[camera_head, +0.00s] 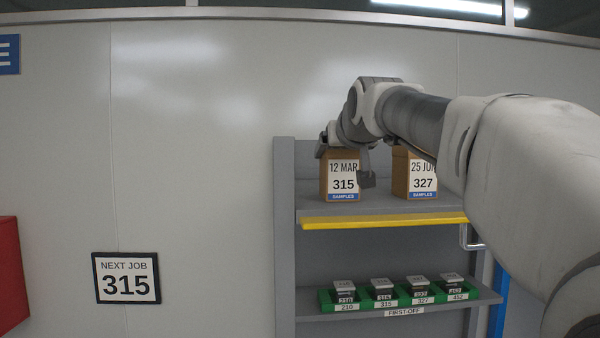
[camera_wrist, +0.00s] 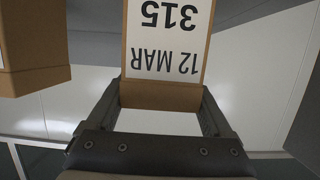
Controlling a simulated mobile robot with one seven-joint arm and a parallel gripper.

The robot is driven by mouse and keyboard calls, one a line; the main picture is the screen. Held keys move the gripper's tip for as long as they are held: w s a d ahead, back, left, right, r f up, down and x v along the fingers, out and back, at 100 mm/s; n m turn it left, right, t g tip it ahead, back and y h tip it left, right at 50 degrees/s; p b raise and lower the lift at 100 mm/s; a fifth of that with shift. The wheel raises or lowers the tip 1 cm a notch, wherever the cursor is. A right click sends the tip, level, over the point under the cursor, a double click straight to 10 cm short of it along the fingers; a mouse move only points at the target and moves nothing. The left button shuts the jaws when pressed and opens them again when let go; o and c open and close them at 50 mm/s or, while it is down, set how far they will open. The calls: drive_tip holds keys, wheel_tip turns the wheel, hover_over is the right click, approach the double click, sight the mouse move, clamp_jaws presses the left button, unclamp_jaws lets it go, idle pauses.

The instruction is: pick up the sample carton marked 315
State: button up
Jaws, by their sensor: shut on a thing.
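The sample carton marked 315 (camera_head: 343,185) is a brown box with a white label reading 12 MAR and a blue SAMPLES strip. It is upright at the left of the upper shelf in the head view; I cannot tell whether its base touches the shelf. My gripper (camera_head: 345,165) is at this carton, partly hidden behind my arm. In the wrist view the carton (camera_wrist: 165,95) appears upside down between the two fingers of my gripper (camera_wrist: 160,105), which are shut on it.
A second carton marked 327 (camera_head: 422,182) stands to the right on the upper shelf (camera_head: 385,207), partly behind my arm. The shelf has a yellow front edge (camera_head: 385,222). Below, green trays (camera_head: 370,300) hold several small dark items. A NEXT JOB 315 sign (camera_head: 127,278) hangs on the wall.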

drive_tip(key=shift+r, duration=0.1)
clamp_jaws()
drive_tip(key=shift+r, duration=0.1)
